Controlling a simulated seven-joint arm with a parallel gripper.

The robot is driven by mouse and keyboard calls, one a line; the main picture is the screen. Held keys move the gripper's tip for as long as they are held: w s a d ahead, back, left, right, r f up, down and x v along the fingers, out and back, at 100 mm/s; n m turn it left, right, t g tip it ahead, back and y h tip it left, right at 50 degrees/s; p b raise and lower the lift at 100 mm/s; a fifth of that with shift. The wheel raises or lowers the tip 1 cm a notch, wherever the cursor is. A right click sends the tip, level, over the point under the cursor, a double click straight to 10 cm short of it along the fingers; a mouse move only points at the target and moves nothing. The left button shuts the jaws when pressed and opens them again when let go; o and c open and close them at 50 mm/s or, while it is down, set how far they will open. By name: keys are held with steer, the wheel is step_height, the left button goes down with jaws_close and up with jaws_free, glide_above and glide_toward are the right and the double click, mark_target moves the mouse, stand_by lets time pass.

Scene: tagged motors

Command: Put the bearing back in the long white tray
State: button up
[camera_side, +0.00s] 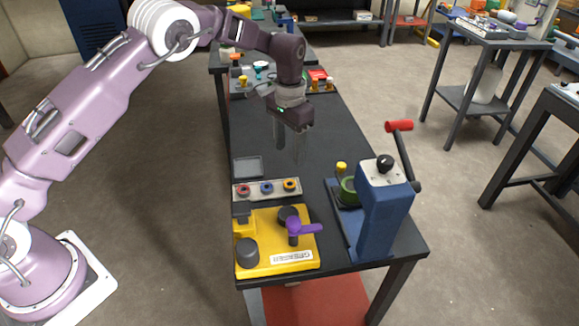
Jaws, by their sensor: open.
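The long white tray (255,189) lies on the dark table and holds a red ring (243,190), a blue ring (267,187) and an orange ring (290,184) in a row. These look like bearings. A green round part (349,190) sits at the blue press to the right, partly hidden by the press body; I cannot tell whether it holds a bearing. My gripper (290,150) is above the table, behind the tray, with its two fingers pointing down and apart. Nothing shows between them.
The blue lever press (380,220) with a red handle (399,126) stands tall at the front right. A yellow grease fixture (270,258) with a purple handle (304,227) is in front of the tray. A grey square plate (248,167) lies behind it. The middle of the table is clear.

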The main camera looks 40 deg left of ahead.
steer(key=s+a+r+n+t, duration=0.1)
steer(key=s+r, duration=0.5)
steer(key=r, duration=0.5)
steer(key=s+a+r+n+t, duration=0.1)
steer(key=s+a+r, duration=0.1)
steer(key=s+r, duration=0.65)
steer(key=s+a+r+t, duration=0.1)
steer(key=s+t, duration=0.2)
steer(key=s, duration=2)
steer(key=shift+r+n+t, duration=0.25)
steer(key=shift+n+t, duration=0.05)
steer(key=shift+n, duration=0.1)
steer(key=shift+a, duration=0.1)
